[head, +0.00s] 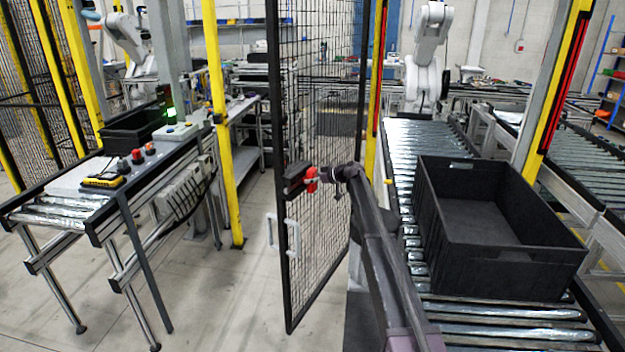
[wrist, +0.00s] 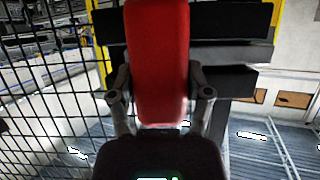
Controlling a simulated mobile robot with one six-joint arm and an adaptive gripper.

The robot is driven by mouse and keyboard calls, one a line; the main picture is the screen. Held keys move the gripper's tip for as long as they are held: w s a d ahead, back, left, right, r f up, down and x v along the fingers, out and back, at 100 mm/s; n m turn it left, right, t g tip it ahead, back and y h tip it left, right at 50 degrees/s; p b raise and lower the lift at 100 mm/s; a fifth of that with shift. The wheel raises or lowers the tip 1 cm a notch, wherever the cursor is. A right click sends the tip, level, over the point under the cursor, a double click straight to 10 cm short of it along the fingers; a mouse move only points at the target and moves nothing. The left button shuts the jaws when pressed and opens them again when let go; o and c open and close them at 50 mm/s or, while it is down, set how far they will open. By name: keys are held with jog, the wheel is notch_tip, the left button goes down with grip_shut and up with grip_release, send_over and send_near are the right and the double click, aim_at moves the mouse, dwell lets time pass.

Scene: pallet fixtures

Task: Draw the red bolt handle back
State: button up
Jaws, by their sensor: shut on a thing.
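The red bolt handle (wrist: 157,60) fills the middle of the wrist view, upright between my gripper's two fingers. It also shows in the head view (head: 311,180), small, at the black bolt housing (head: 295,181) on the edge of the mesh gate. My gripper (wrist: 160,112) is shut on the handle, one finger on each side. In the head view my gripper (head: 322,175) reaches the handle from the right. Black bars of the bolt (wrist: 232,50) lie behind the handle. How far the bolt is drawn cannot be told.
The black mesh gate (head: 328,200) stands open at an angle, with white pull handles (head: 292,238) below the bolt. A conveyor with a black crate (head: 500,255) is at the right.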

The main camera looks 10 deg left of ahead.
jog(key=shift+w+d, duration=0.1)
jog(key=shift+w, duration=0.1)
jog(key=o, duration=1.3)
jog(key=shift+w, duration=0.1)
jog(key=shift+o, duration=0.2)
